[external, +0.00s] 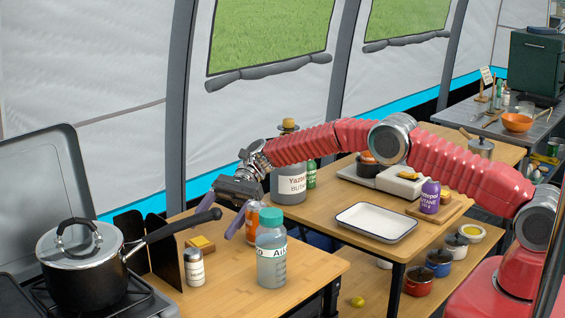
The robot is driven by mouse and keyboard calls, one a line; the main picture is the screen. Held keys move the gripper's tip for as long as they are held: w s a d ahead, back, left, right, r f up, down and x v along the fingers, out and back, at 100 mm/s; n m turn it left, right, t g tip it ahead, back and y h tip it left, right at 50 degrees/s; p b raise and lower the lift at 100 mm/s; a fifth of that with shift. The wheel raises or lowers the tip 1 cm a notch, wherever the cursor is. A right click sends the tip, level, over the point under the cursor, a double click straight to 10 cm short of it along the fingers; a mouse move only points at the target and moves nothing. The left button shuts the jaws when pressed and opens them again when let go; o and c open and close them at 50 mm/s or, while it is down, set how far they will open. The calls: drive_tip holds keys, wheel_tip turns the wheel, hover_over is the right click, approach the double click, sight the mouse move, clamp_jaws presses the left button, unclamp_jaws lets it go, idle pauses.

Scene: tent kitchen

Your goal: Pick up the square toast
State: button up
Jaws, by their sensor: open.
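A small yellow-brown square piece (201,242), which looks like the square toast, lies on the left wooden table, behind the small white jar. My gripper (217,222) has purple fingers spread apart and pointing down to the left. It is open and appears empty, above and a little right of the piece. An orange bottle stands close to the right finger. Another small yellow-brown piece (407,175) is on the white appliance on the right table; its exact shape is too small to tell.
A clear bottle with a teal cap (271,252), the orange bottle (252,220) and the white jar (194,268) stand around the piece. A dark screen and a pot (85,265) with a long handle are to the left. A white tray (376,222) is empty.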

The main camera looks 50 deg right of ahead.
sight(202, 238)
drive_tip(key=shift+x, duration=2.55)
drive_tip(key=shift+r, duration=0.1)
drive_tip(key=shift+c, duration=0.7)
drive_tip(key=c, duration=1)
drive_tip(key=shift+o, duration=0.2)
drive_tip(key=shift+r, duration=0.15)
wheel_tip(202, 238, up, 10)
